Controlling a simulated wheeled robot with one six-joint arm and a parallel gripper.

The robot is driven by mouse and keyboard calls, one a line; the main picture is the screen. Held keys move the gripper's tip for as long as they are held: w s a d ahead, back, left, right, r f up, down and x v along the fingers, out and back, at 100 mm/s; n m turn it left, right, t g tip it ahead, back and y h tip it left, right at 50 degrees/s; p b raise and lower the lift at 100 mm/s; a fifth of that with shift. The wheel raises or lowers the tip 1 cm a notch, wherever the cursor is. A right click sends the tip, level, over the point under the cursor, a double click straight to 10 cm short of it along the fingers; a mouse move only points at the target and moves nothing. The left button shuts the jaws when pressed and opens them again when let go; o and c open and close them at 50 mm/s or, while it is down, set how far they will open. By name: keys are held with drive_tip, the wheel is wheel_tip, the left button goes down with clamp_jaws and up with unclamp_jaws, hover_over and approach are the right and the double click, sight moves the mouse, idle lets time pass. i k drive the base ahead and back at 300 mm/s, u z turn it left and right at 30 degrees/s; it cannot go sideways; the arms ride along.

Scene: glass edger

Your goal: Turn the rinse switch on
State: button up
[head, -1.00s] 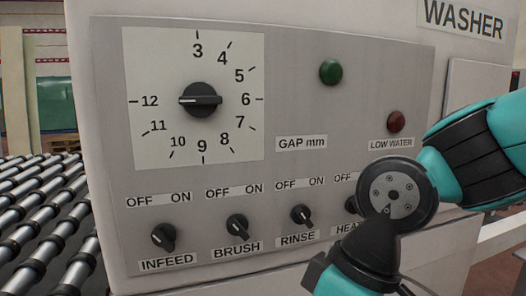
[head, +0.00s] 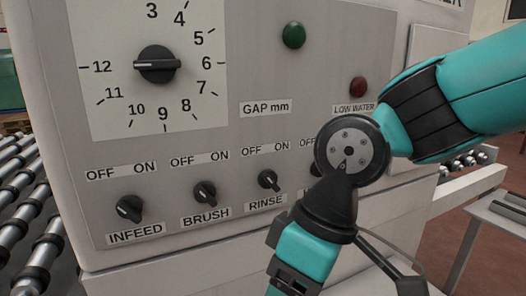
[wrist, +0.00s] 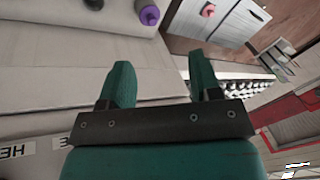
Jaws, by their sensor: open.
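The rinse switch (head: 269,180) is a small black knob on the grey washer panel, above the RINSE label. OFF is printed at its upper left and ON at its upper right. Its bar slants from upper left, the OFF side, to lower right. Nothing touches it in the head view; my arm is just right of it. My gripper (wrist: 160,80) shows in the wrist view with two teal fingers apart and nothing between them. Its fingers cannot be made out in the head view. The rinse switch is not seen in the wrist view.
Similar knobs, infeed (head: 129,208) and brush (head: 205,193), sit left of rinse. The heater knob is mostly hidden behind my arm. Roller conveyors (head: 25,225) flank the washer.

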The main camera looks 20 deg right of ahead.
sight(267, 179)
drive_tip(key=z, duration=1.75)
drive_tip(key=k, duration=0.95)
drive_tip(key=u, duration=1.15)
